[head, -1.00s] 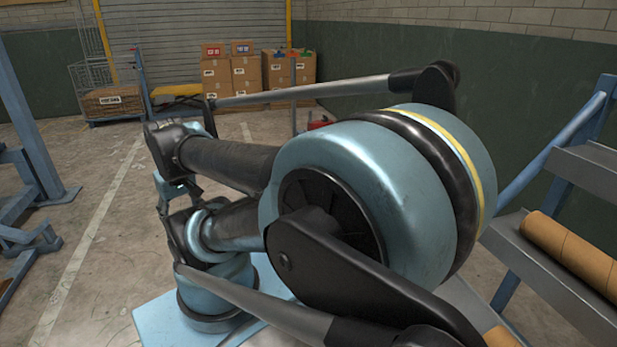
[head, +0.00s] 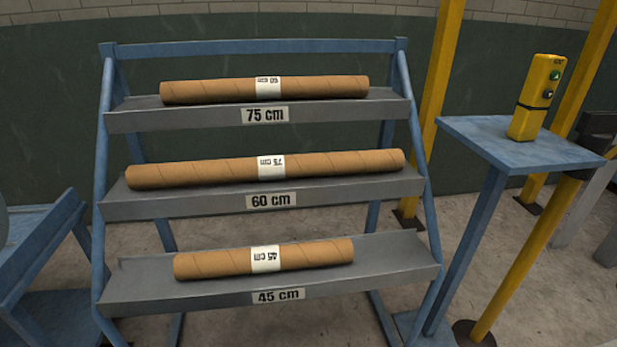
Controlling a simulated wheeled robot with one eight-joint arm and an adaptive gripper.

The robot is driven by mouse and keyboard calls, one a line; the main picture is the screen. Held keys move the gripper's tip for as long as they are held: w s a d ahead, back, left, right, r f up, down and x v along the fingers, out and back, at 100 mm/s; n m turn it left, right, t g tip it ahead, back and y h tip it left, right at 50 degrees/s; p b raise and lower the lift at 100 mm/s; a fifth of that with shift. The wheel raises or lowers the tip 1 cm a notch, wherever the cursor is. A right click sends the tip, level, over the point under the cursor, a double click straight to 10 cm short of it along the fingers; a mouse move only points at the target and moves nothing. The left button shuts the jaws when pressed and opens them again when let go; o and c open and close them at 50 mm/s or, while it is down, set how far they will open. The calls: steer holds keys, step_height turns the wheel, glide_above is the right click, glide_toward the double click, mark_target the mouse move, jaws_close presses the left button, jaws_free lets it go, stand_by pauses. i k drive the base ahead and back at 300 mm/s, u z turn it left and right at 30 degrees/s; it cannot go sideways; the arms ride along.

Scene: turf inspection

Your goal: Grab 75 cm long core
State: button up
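The core marked 75 cm (head: 200,172) is a long brown cardboard tube with a white label that reads upside down. It lies on the middle shelf (head: 160,207), whose plate says 60 cm. It is the longest core in view. A shorter core marked 60 cm (head: 210,91) lies on the top shelf (head: 190,117), whose plate says 75 cm. The shortest core, marked 45 cm (head: 210,263), lies on the bottom shelf (head: 190,298), whose plate says 45 cm. My gripper is not in view.
The shelves hang in a blue-framed rack (head: 104,180). Right of it, a blue stand (head: 490,140) carries a yellow control box (head: 537,97) with buttons. Yellow posts (head: 440,90) rise behind and beside the stand. A blue structure (head: 35,250) stands at the left edge.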

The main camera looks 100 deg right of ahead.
mark_target(273, 168)
steer(key=z, duration=0.75)
steer(key=k, duration=1.95)
steer(key=z, duration=1.8)
